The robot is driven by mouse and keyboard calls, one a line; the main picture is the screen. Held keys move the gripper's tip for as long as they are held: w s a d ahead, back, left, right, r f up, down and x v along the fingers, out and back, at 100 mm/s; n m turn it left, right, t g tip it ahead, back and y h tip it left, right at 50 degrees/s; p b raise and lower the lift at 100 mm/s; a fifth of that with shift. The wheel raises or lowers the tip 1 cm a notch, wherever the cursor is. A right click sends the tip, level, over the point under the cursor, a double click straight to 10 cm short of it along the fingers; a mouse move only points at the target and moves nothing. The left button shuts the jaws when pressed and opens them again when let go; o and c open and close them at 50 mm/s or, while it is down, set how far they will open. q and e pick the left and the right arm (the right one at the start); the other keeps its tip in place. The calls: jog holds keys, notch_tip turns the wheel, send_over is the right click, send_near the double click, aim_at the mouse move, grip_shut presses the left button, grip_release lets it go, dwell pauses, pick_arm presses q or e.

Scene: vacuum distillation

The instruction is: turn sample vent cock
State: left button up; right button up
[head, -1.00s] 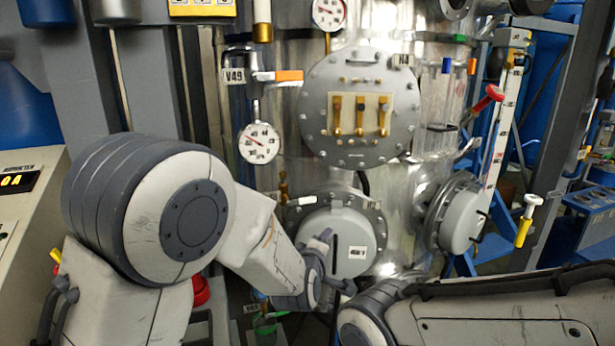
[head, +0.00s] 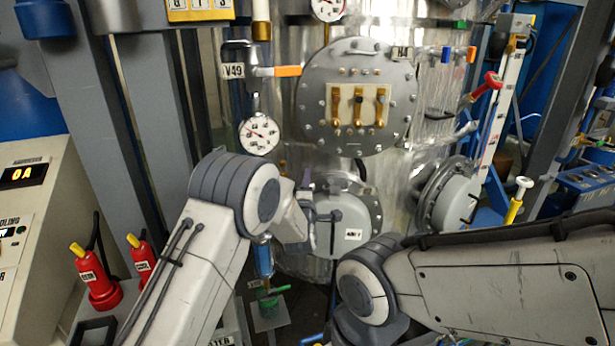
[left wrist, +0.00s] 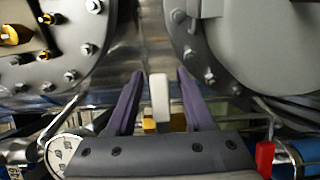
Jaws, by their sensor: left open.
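A small cock with a white lever handle (left wrist: 160,100) and brass body (left wrist: 150,123) shows in the left wrist view; I take it to be the sample vent cock. My left gripper (left wrist: 160,76) is open, with one dark finger on each side of the white handle and gaps on both sides. Whether the handle lies fully between the fingers in depth I cannot tell. In the head view my left gripper (head: 322,200) is in front of the lower round cover (head: 345,240); my arm hides the handle. My right arm shows at right, but its gripper does not.
The upper flange (head: 358,97) with brass fittings is just above my left gripper. A dial gauge (head: 259,134) and an orange-handled valve V49 (head: 288,71) are at upper left. Red bottles (head: 97,277) stand at lower left. A side port (head: 452,197) is at right.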

pick_arm(q)
jog(key=shift+w, duration=0.4)
jog(key=shift+c, duration=0.3)
grip_shut()
jog(key=shift+f, duration=0.1)
dwell(0.9)
